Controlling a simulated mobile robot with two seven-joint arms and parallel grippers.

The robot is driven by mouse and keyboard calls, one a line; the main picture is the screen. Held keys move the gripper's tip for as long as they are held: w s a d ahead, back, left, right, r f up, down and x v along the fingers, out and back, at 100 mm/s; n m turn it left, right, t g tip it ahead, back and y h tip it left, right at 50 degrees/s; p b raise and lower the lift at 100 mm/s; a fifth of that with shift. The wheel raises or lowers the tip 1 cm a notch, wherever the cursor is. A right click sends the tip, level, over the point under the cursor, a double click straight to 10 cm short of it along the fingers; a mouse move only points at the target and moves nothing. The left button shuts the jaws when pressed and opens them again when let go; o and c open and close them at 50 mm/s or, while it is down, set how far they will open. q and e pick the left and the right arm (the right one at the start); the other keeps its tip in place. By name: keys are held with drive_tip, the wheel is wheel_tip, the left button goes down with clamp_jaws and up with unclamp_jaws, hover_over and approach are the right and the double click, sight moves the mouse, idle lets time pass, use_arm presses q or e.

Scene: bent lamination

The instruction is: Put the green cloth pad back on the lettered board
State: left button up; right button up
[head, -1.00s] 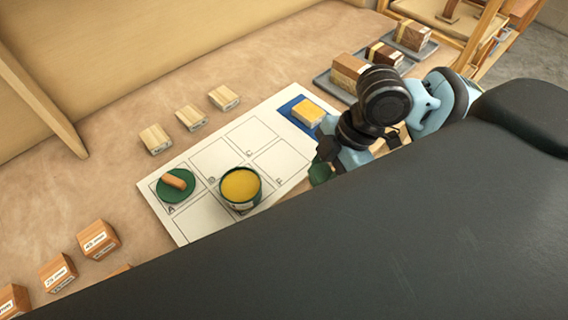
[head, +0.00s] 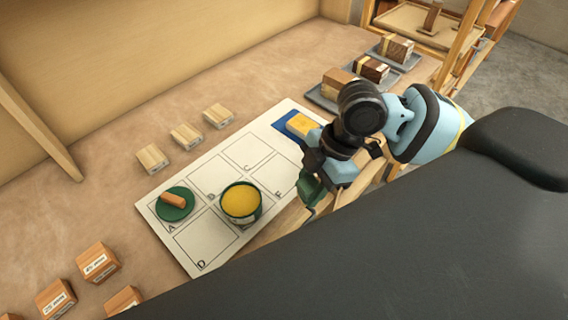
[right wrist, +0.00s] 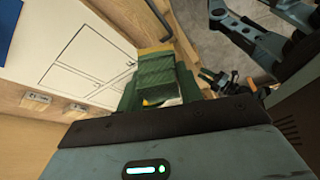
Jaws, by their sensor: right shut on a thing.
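The green cloth pad (head: 311,188) is in my right gripper (head: 314,178), which is shut on it at the right edge of the lettered board. In the right wrist view the green pad (right wrist: 155,72) shows in front of the gripper, with a yellowish edge. The white lettered board (head: 205,240) lies on the table, with outlined boxes and letters such as A and D. A green disc with a wooden handle (head: 173,202) lies at box A. A green tin with yellow contents (head: 241,201) stands near the middle. My left gripper is not seen.
A yellow block (head: 302,125) lies on a blue patch at the board's far right corner. Several pale wood blocks (head: 187,136) lie behind the board, and labelled blocks (head: 97,262) at front left. Grey trays (head: 322,98) with striped blocks stand at back right. Box D is empty.

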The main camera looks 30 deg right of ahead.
hover_over(278, 175)
drive_tip(key=d, duration=0.2)
drive_tip(key=shift+a+f, duration=0.25)
drive_tip(key=shift+f, duration=2)
drive_tip(key=shift+f, duration=0.1)
drive_tip(key=o, duration=0.9)
drive_tip(key=v, duration=1.2)
drive_tip(key=shift+s, duration=0.1)
